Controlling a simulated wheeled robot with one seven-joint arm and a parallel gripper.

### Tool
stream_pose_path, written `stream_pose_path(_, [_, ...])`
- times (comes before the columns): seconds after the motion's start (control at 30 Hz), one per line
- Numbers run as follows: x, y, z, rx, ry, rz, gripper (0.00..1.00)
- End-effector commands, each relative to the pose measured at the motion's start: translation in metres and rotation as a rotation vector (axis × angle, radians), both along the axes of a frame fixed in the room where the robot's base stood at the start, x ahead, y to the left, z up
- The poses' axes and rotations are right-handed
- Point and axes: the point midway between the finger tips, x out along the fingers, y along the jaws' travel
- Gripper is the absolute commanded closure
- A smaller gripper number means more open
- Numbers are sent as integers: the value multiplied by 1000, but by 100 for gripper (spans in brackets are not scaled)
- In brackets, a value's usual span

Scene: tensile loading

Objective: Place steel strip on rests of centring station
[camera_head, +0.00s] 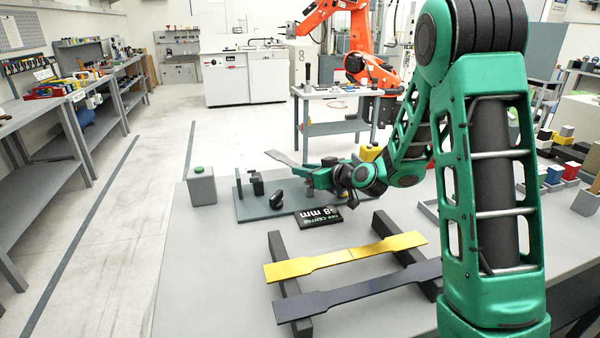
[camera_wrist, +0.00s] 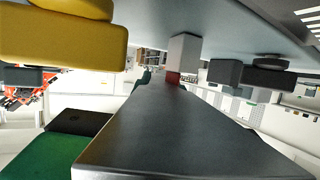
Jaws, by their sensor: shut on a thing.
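The steel strip (camera_head: 282,158) is grey and held by my gripper (camera_head: 303,171), its free end pointing up and left in the head view. It also fills the middle of the wrist view (camera_wrist: 180,135), running away from the camera. My gripper is shut on it, above the right part of the centring station (camera_head: 290,192). The station is a dark grey plate with small dark upright blocks (camera_head: 257,184) at its left. The strip appears raised and apart from these blocks. My gripper and arm hide the station's right side.
A grey box with a green button (camera_head: 201,186) stands left. In front, a yellow strip (camera_head: 345,257) and a dark strip (camera_head: 355,290) lie across two dark bars (camera_head: 281,250).

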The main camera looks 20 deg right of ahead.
Motion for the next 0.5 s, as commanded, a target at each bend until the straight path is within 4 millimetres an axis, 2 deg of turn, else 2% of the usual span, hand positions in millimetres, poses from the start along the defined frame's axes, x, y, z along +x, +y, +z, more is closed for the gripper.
stream_pose_path(0.5, [1,2,-8,2,-3,2,100])
